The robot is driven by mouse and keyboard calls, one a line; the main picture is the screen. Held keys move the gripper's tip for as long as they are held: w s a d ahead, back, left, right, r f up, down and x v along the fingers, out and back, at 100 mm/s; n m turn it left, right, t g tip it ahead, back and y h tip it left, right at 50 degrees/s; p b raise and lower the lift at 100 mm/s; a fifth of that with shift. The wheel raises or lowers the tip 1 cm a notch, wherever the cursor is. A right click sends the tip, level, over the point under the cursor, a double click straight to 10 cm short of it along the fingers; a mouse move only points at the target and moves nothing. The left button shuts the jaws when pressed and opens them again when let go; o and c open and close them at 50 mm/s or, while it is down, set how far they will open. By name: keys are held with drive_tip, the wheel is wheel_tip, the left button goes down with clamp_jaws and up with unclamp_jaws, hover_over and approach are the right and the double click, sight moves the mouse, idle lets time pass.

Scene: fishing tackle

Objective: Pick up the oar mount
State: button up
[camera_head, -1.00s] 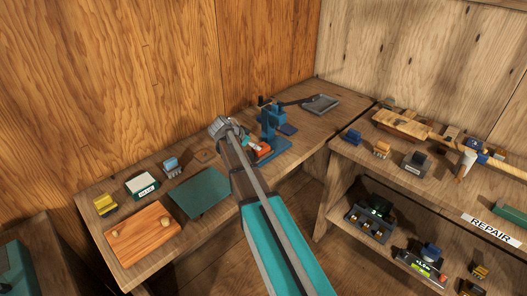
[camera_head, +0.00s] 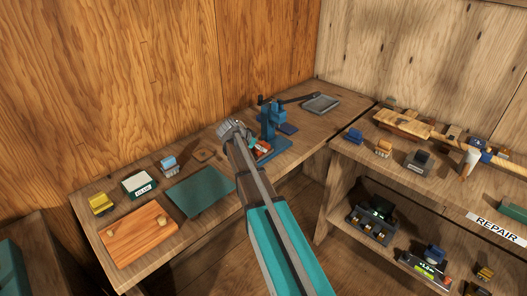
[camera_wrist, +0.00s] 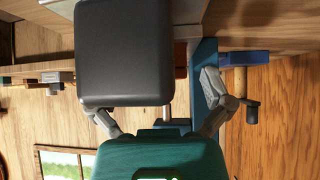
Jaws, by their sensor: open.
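I cannot tell for certain which piece is the oar mount. A blue upright fixture (camera_head: 270,122) with a dark lever stands on the left bench, with a small red part (camera_head: 262,148) at its base. My gripper (camera_head: 231,129) is above the bench, left of this fixture in the head view, and my arm hides part of the bench. In the wrist view my gripper's grey fingers (camera_wrist: 163,108) are spread, with nothing seen held. A dark rounded block (camera_wrist: 125,52) hides much of the space before them. A blue part (camera_wrist: 205,75) shows behind the right finger.
The left bench holds a green mat (camera_head: 201,190), a wooden board with knobs (camera_head: 138,236), a yellow item (camera_head: 101,204), a small blue-grey item (camera_head: 169,164) and a grey tray (camera_head: 321,103). A right shelf unit (camera_head: 340,172) carries several small parts.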

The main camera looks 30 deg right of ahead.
drive_tip(key=shift+d+f, duration=0.15)
drive_tip(key=shift+f, duration=0.05)
idle(0.5)
drive_tip(key=c, duration=1.3)
drive_tip(key=shift+w+r, duration=0.1)
drive_tip(key=shift+r, duration=0.1)
drive_tip(key=shift+r+p, duration=0.9)
drive_tip(key=shift+p, duration=0.15)
drive_tip(key=shift+s+a+r+p, duration=0.6)
drive_tip(key=shift+s+r+p, duration=1.2)
drive_tip(key=shift+s, duration=0.5)
drive_tip(key=shift+s+a+r+p, duration=0.55)
drive_tip(key=shift+s+r+p, duration=1.3)
drive_tip(key=shift+s, duration=0.4)
drive_tip(key=shift+s+a+r+p, duration=0.6)
drive_tip(key=shift+s+r+p, duration=1.2)
drive_tip(key=shift+s, duration=0.5)
